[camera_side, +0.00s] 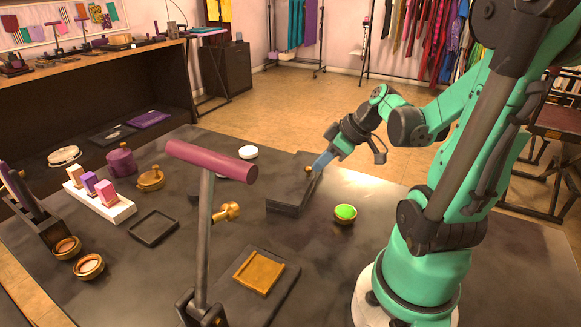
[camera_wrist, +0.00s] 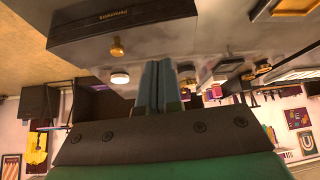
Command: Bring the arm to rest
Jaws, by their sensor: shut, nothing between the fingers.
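My gripper (camera_side: 319,163) is at the end of my green arm, over the back right of the dark table. Its blue fingers are together and hold nothing; they also show shut in the wrist view (camera_wrist: 160,85). In the side view the fingertips are close to a dark box (camera_side: 290,208) with a small gold knob (camera_side: 308,169). In the wrist view a dark box front (camera_wrist: 180,20) with lettering and a gold knob (camera_wrist: 117,48) is beyond the fingers, and the fingertips appear apart from the knob.
A gold bowl with green contents (camera_side: 345,213) stands right of the box. A purple-topped post (camera_side: 210,160) rises in front, beside a gold square tray (camera_side: 259,272). Stamps on a white block (camera_side: 100,203) and several pots stand left. The table's right part is mostly clear.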

